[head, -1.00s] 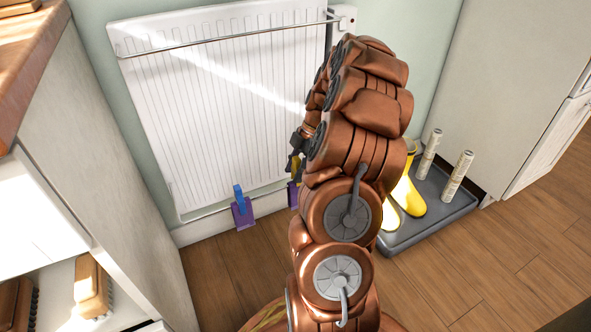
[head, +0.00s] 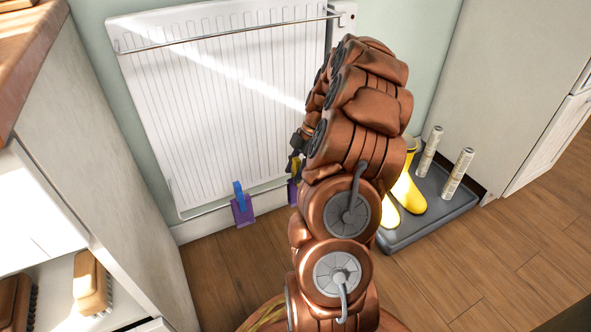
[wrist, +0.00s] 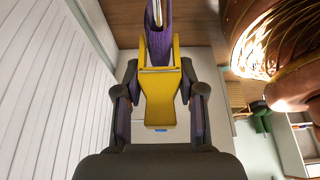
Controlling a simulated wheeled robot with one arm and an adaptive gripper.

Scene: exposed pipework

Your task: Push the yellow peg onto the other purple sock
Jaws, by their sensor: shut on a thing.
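The yellow peg (wrist: 160,95) is held between the two fingers of my gripper (wrist: 160,90), which is shut on it. In the head view the yellow peg (head: 296,165) shows small beside my arm, low in front of the radiator. A purple sock (wrist: 159,45) hangs on a rail at the peg's far end in the wrist view; whether the peg's jaws straddle it I cannot tell. That sock (head: 292,192) is mostly hidden by my arm in the head view. Another purple sock (head: 242,211) hangs at the lower rail with a blue peg (head: 238,189) on it.
The white radiator (head: 220,110) stands against the wall with a towel rail (head: 230,35) on top. A grey tray (head: 440,205) with yellow boots (head: 407,193) and upright posts is at the right. A cabinet (head: 110,170) stands at the left. Open wooden floor lies between.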

